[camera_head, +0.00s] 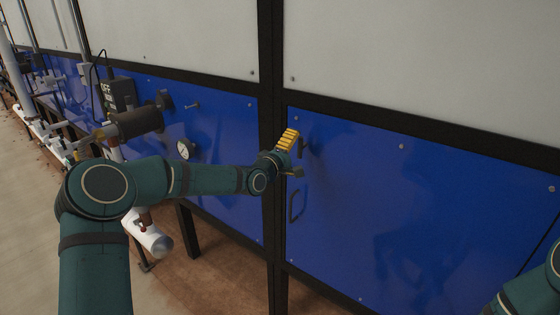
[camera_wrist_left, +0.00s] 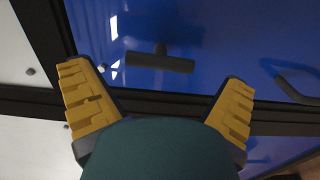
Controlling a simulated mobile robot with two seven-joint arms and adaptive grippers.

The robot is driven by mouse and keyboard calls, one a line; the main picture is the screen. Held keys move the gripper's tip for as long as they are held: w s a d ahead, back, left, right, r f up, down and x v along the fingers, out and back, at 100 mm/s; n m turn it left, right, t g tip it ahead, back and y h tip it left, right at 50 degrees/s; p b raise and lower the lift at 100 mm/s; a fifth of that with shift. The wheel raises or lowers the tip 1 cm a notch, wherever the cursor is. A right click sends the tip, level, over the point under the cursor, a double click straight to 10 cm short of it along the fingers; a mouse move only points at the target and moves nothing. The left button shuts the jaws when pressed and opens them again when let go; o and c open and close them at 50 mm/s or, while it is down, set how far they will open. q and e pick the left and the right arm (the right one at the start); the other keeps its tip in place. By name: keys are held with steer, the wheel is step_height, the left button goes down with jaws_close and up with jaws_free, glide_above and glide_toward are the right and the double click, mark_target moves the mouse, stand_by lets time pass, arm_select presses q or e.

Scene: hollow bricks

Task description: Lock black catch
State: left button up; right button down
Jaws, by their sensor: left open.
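The black catch (camera_head: 303,146) is a small T-shaped handle on the blue panel (camera_head: 410,210), close to its left edge by the dark upright post. Its bar runs roughly along the post. In the left wrist view the catch (camera_wrist_left: 160,61) lies just beyond the space between the fingers, apart from both. My left gripper (camera_head: 287,141) is open and empty, with yellow ribbed finger pads, in front of the post at the catch's left. In the left wrist view its fingers (camera_wrist_left: 156,75) are spread wide. Only part of my right arm shows at lower right; its gripper is out of frame.
A black pull handle (camera_head: 296,206) sits below the catch on the same panel. The dark post (camera_head: 272,110) separates the panels.

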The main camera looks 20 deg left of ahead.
arm_select(q)
steer(key=v, duration=0.8)
steer(key=shift+s, duration=0.4)
steer(key=shift+a, duration=0.15)
steer(key=s+d+f+m+g+b, duration=0.1)
steer(key=s+d+f+m+g, duration=0.3)
steer(key=f, duration=0.8)
steer(key=s+d+f+m+g, duration=0.1)
steer(key=s+d+f+g, duration=0.35)
steer(key=f, duration=0.75)
steer(key=s+d+f+m+g, duration=0.1)
steer(key=s+f+m+g, duration=0.1)
steer(key=s+f, duration=0.3)
steer(key=s+d+f+m+g+y+b, duration=0.1)
steer(key=s+f, duration=0.4)
steer(key=s, duration=0.6)
steer(key=s+d+f+m+g+y, duration=0.1)
steer(key=s+f+m+g, duration=0.2)
steer(key=s+f, duration=0.2)
steer(key=s, duration=0.3)
steer(key=shift+d+f+m+b, duration=0.25)
steer(key=shift+m+b, duration=0.05)
steer(key=shift+b, duration=0.05)
steer(key=shift+s+g, duration=0.15)
steer(key=shift+g, duration=0.1)
